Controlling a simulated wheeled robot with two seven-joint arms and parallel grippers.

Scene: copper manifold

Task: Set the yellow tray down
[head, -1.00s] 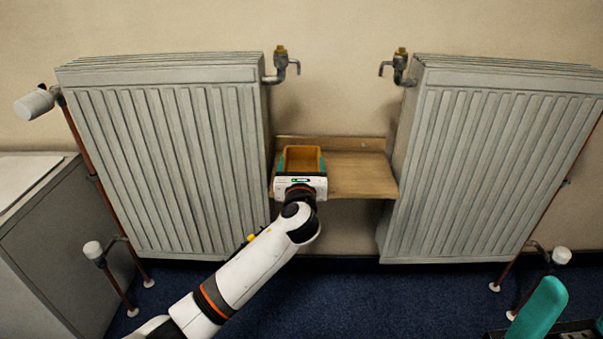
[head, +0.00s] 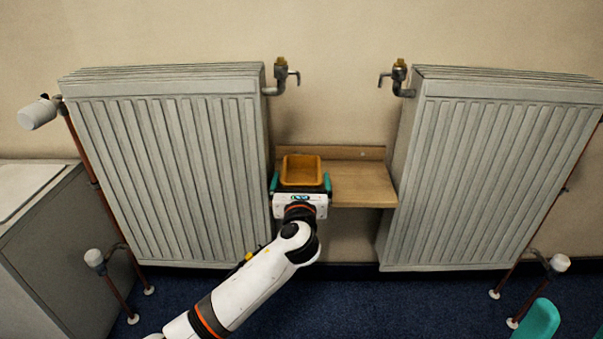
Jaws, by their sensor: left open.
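The yellow tray (head: 301,171) is a small open box. It sits upright at the left part of the wooden shelf (head: 360,185), between the two radiators, and looks empty. My left gripper (head: 300,183) is at the tray's near side. Its teal fingers are open, one on each side of the tray, with the left finger near the left radiator. The tray's underside is hidden. A teal part at the bottom right edge (head: 536,320) looks like a finger of my right gripper; its jaws are cut off.
The left radiator (head: 170,175) and the right radiator (head: 495,175) flank the shelf closely. Valves (head: 281,77) and (head: 399,77) stick out above it. The shelf's right part is bare. A grey cabinet (head: 45,240) stands at the far left.

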